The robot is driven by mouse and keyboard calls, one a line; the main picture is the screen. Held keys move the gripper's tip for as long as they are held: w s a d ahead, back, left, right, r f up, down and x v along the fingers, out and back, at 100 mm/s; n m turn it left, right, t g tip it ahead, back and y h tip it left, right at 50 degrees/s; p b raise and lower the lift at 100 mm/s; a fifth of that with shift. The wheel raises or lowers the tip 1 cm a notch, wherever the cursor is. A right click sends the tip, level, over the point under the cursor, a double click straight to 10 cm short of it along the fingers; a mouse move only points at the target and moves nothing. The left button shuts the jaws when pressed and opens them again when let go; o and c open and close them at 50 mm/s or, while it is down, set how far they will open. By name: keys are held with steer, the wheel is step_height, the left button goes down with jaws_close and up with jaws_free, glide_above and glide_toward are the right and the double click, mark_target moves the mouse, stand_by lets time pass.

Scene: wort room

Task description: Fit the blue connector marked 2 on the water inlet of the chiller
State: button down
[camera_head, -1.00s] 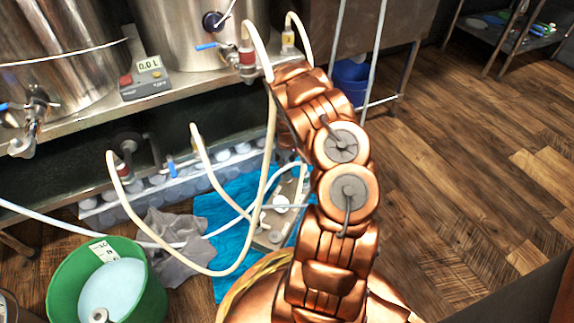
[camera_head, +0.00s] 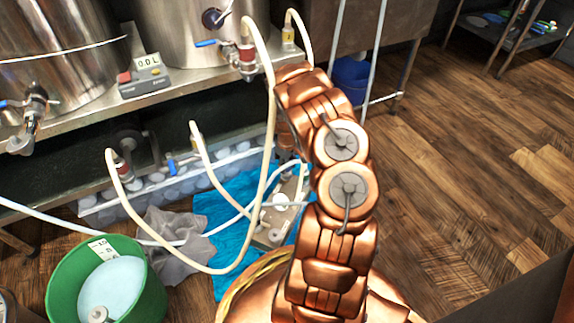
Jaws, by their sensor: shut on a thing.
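A pale metal block with fittings (camera_head: 268,232), which looks like the chiller, lies on a blue cloth (camera_head: 212,207), partly behind my arm. A white hose runs to it. I cannot make out which fitting is the water inlet. My gripper is hidden behind my copper arm, so its jaws and anything in them cannot be seen. No connector marked 2 can be read. A small blue fitting (camera_head: 172,166) shows by the trough of white balls, but I cannot tell what it is.
Cream hoses (camera_head: 258,190) loop in front of the steel vessels (camera_head: 178,38) and beside my arm. A green bucket (camera_head: 62,285) holds pale liquid at lower left. A grey cloth (camera_head: 170,245) lies near it. The wooden floor (camera_head: 455,190) at right is clear.

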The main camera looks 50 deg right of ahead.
steer(key=shift+f, duration=0.6)
steer(key=c, duration=0.6)
jaws_free()
steer(key=shift+c, duration=0.2)
steer(key=shift+r, duration=0.1)
step_height(320, 180, up, 12)
steer(key=shift+f, duration=0.1)
